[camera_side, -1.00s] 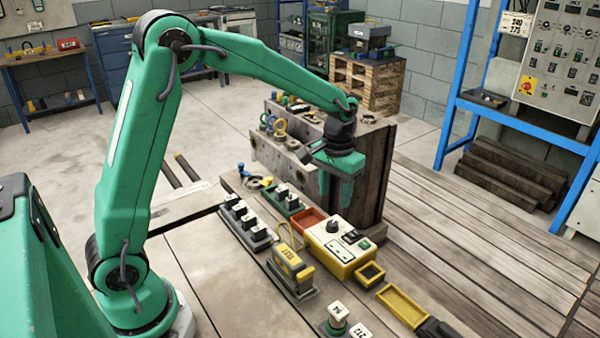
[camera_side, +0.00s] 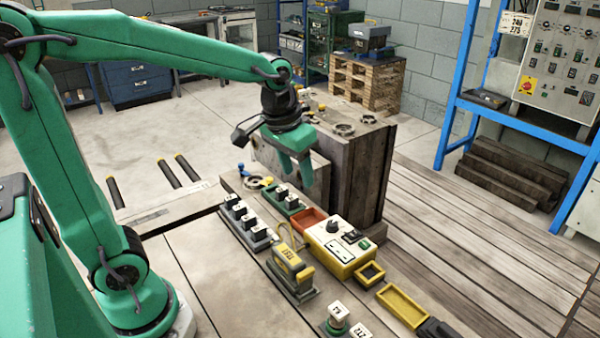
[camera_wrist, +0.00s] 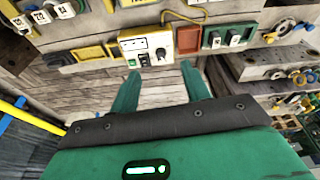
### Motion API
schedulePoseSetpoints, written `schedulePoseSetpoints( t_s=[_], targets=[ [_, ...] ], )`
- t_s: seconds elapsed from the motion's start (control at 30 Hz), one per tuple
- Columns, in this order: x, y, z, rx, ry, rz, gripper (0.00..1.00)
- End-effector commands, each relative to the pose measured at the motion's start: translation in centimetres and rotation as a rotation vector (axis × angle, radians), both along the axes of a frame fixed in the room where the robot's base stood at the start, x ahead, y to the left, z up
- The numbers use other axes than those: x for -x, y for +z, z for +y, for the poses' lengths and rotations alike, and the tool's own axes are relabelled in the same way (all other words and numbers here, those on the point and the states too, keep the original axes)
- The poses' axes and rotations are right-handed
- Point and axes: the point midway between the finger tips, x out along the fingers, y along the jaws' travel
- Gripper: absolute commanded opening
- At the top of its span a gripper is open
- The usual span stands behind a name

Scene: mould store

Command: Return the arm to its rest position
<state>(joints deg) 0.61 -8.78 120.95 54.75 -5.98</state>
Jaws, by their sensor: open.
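My gripper (camera_side: 293,178) is green, with two fingers pointing down. It hangs in the air in front of the large wooden block at the back of the bench in the side view. In the wrist view my gripper (camera_wrist: 160,82) shows its two fingers spread apart, with nothing between them but the plank floor beyond.
The bench holds a yellow control box (camera_side: 340,249), a yellow tester (camera_side: 291,268), an orange tray (camera_side: 309,220), a yellow tray (camera_side: 403,305) and black blocks on a grey base (camera_side: 246,222). The wooden block (camera_side: 345,175) rises close behind my gripper.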

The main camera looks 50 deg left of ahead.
Motion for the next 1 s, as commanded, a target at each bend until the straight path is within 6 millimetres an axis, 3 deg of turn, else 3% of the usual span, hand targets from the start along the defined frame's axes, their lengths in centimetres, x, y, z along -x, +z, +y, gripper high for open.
schedulePoseSetpoints(
  t_s=[0.2, 0.6, 0.8, 1.0],
  targets=[
    [3.7, 1.5, 0.1, -0.007, -0.024, -0.078, 0.47],
    [9.9, 2.1, 0.3, -0.025, -0.068, -0.206, 0.47],
    [11.8, 1.8, 0.4, -0.033, -0.082, -0.250, 0.47],
    [12.4, 1.6, 0.4, -0.035, -0.088, -0.263, 0.47]
  ],
)
